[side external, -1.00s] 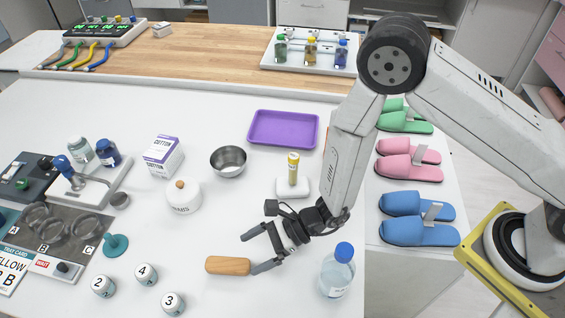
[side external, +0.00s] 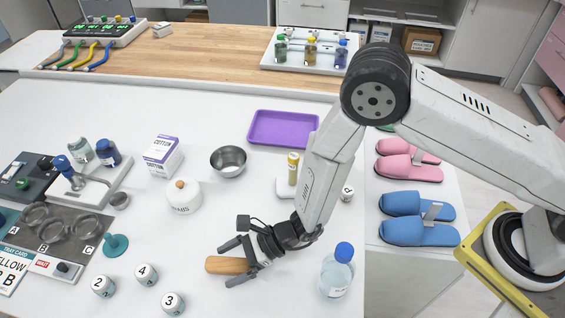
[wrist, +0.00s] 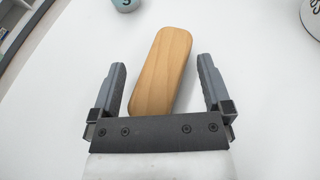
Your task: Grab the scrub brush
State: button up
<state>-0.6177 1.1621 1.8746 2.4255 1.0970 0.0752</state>
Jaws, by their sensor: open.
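The scrub brush (side external: 222,265) lies on the white table, and its tan wooden back faces up. In the wrist view the brush (wrist: 163,70) sits between my two fingers, slightly tilted, with its far end reaching beyond the fingertips. Bristles are not visible. My gripper (side external: 230,263) is open, with one finger on each side of the brush. The brush's near end is close to the palm.
A clear bottle with a blue cap (side external: 337,272) stands right of my gripper. Numbered jars (side external: 147,275) stand to the left of the brush. A white lidded pot (side external: 183,198), a steel bowl (side external: 228,161) and a purple tray (side external: 284,128) stand farther back. The table around the brush is clear.

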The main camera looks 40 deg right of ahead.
aim_at(232, 263)
grip_shut()
dwell(0.3)
jog(key=shift+r, duration=0.15)
jog(key=shift+r, duration=4.9)
